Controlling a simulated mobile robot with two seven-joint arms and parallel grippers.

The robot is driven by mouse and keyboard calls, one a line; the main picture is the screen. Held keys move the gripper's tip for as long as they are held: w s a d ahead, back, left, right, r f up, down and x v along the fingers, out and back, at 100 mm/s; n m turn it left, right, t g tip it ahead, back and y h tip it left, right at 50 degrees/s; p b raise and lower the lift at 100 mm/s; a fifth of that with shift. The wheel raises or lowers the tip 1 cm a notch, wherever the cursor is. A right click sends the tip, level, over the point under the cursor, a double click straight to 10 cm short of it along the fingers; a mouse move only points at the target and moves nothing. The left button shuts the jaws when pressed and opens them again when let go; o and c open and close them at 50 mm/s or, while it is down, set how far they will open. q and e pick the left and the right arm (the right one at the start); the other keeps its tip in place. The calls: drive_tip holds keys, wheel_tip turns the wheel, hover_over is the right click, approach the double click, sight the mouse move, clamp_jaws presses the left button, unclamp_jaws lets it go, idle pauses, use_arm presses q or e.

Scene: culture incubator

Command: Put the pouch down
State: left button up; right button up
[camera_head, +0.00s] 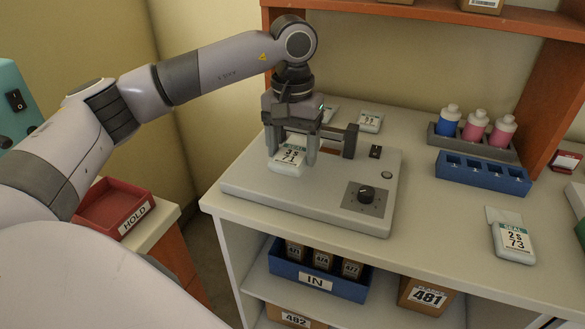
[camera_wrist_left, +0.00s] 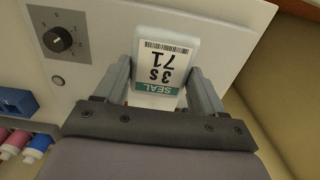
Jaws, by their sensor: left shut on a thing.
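A white pouch (camera_head: 287,160) marked "SEAL 3S 71" is between the fingers of my left gripper (camera_head: 293,155), over the left part of a light-grey sealer machine (camera_head: 325,208). In the left wrist view the pouch (camera_wrist_left: 163,60) shows its label upside down, with a finger on each side of it. My left gripper (camera_wrist_left: 164,85) is shut on the pouch. I cannot tell whether the pouch touches the machine's top. My right gripper is not in view.
The machine has a knob (camera_head: 366,193) at its front right. Another pouch (camera_head: 512,240) marked "2S 73" lies on the bench at right, and one (camera_head: 370,121) lies behind the machine. A blue rack (camera_head: 483,174) and bottles stand at right. A red HOLD tray (camera_head: 113,207) is at left.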

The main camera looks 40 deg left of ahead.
sight(293, 153)
use_arm(q)
wheel_tip(293, 153, down, 5)
drive_tip(key=shift+r, duration=0.1)
idle(0.3)
drive_tip(key=o, duration=1)
drive_tip(key=shift+o, duration=0.2)
drive_tip(key=shift+r, duration=0.3)
wheel_tip(293, 153, up, 12)
drive_tip(key=shift+f, duration=0.25)
